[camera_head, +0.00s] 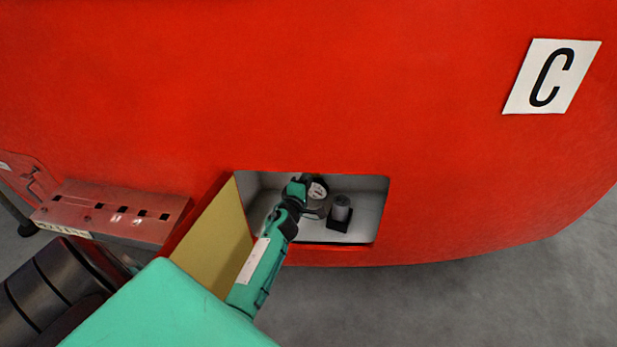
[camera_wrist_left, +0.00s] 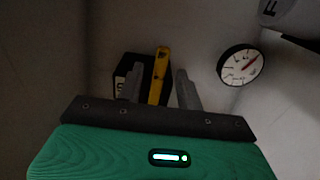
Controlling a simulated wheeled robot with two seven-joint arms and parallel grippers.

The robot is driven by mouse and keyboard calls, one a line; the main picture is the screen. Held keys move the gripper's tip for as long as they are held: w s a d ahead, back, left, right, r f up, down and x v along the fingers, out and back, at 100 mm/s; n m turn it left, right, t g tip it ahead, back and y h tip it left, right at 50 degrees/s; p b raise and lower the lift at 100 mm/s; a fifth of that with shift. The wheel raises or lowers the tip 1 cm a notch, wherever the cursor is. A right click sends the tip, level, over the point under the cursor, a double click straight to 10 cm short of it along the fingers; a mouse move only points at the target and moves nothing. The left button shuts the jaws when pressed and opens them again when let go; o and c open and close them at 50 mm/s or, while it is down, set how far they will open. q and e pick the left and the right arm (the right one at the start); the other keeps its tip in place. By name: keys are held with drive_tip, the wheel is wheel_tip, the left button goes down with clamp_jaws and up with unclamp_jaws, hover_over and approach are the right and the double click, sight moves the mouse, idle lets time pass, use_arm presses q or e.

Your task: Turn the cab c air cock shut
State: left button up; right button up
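The cab C nose is a red shell (camera_head: 430,150) with a white C plate (camera_head: 552,76). An open recess (camera_head: 376,212) in it holds the cock. In the left wrist view the cock's yellow handle (camera_wrist_left: 162,56) stands roughly upright in front of a black block (camera_wrist_left: 121,71) with a partly hidden label. My left gripper (camera_wrist_left: 159,72) is open, its two grey fingers either side of the handle, with a visible gap on each side. In the head view my left gripper (camera_head: 297,190) is inside the recess and hides the handle. My right gripper is not in view.
A round white gauge (camera_head: 317,189) sits beside my left gripper; it also shows in the wrist view (camera_wrist_left: 240,65). A grey cylinder on a black base (camera_head: 340,208) stands to its right. The hatch door (camera_head: 215,240), yellowish inside, hangs open close left of my arm.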

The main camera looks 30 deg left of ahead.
use_arm(q)
drive_tip(key=shift+w, duration=0.4)
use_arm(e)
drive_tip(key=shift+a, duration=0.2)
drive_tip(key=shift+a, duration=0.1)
use_arm(q)
clamp_jaws()
drive_tip(key=shift+a, duration=0.15)
